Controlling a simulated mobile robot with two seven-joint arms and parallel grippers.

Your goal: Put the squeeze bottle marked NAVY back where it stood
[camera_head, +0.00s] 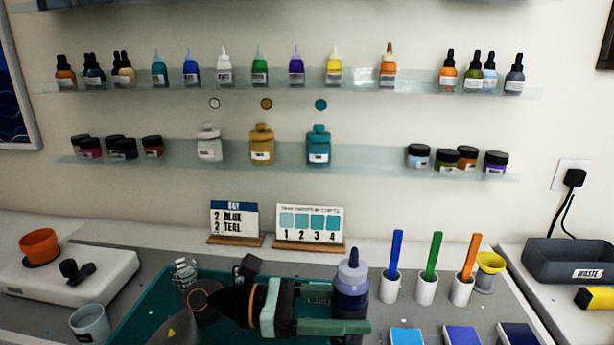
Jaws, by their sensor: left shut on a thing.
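The upper glass shelf (425,80) carries a row of nozzle bottles. My right gripper is out of view.
The lower shelf (370,158) holds jars and three larger bottles. Cups with blue, green and orange sticks (433,270) stand right of the held bottle. Two cards (310,222) stand behind it. A teal tray (140,320) lies under my arm. A waste bin (570,260) is far right.

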